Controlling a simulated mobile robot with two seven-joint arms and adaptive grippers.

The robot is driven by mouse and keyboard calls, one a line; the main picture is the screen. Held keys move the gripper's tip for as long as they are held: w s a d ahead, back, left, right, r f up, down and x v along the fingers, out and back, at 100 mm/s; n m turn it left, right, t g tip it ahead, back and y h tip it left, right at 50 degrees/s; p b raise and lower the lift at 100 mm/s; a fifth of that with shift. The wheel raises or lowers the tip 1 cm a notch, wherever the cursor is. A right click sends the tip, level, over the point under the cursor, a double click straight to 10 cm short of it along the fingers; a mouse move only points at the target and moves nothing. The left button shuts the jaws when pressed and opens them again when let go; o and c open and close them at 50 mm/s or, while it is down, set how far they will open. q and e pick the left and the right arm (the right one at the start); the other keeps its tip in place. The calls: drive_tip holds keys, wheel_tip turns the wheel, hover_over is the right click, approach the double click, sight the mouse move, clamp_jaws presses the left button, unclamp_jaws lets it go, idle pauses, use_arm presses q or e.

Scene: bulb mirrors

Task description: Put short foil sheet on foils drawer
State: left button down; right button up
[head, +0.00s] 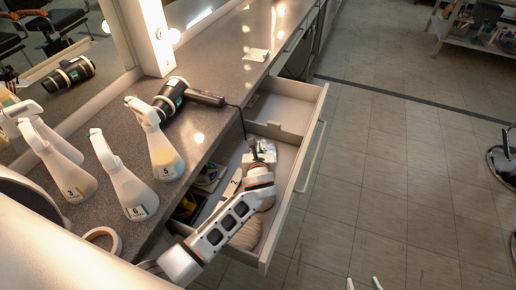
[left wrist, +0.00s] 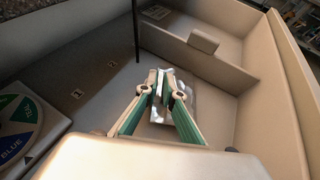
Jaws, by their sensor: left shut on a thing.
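The foil sheet (left wrist: 184,103) is a small crinkled silver piece between and beside my left gripper's fingertips in the left wrist view. My left gripper (left wrist: 161,88) is shut on it, inside or just above the open drawer (head: 313,150). In the head view the left gripper (head: 262,153) points to the far side of the drawer's nearer compartment, close to the divider (head: 277,131). Whether the foil touches the drawer floor is hard to tell. My right gripper (head: 362,284) shows only two separated fingertips at the bottom edge, over the floor, with nothing seen between them.
The far compartment (head: 285,108) looks empty. A black cord (left wrist: 135,32) hangs near the left gripper. A round coloured disc (left wrist: 18,125) lies at left in the drawer.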

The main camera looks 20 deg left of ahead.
use_arm(q)
drive_tip(key=shift+f, duration=0.6)
drive_tip(key=c, duration=2.1)
unclamp_jaws()
drive_tip(key=v, duration=1.2)
